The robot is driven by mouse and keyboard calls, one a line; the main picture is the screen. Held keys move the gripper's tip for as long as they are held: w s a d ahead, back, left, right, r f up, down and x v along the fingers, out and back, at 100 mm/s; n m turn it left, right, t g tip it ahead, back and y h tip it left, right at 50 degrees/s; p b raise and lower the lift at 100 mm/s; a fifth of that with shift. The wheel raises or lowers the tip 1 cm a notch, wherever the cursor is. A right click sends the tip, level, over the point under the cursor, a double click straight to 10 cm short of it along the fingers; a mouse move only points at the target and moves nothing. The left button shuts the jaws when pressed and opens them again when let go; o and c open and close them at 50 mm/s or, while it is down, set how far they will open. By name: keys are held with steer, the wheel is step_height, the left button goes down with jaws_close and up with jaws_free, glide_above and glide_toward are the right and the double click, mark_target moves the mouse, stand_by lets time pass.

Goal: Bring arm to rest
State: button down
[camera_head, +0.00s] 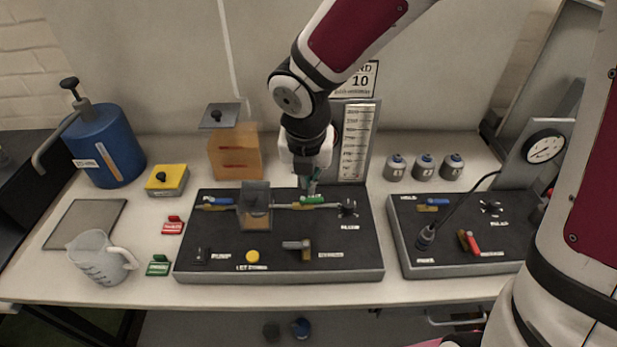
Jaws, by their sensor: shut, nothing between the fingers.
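My gripper (307,184) points down at the end of my arm, over the back of the left black panel (280,267). Its fingers are small here and look closed, with nothing seen between them. They are close to a green-handled valve (312,199) on the panel's pipe line; I cannot tell whether they touch it. My arm reaches in from the upper right and hides part of the wall sign and gauge board.
The left panel carries a blue-handled valve (218,201), a grey block (255,208) and a yellow button (252,257). A blue tank (105,150), orange box (235,155), jug (98,258) and several small canisters (424,167) stand around. A second panel (470,268) is right.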

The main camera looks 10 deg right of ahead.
steer(key=shift+r, duration=0.2)
stand_by(0.4)
steer(key=s+d+r+m+t, duration=0.1)
steer(key=s+d+r+m, duration=0.5)
steer(key=m, duration=1)
steer(key=s+d+r+m+t, duration=0.1)
steer(key=s+d+r+m, duration=0.4)
steer(key=s+r+m, duration=0.6)
steer(key=m, duration=0.6)
steer(key=shift+d+r+t+y, duration=0.15)
steer(key=shift+d+t+y, duration=0.25)
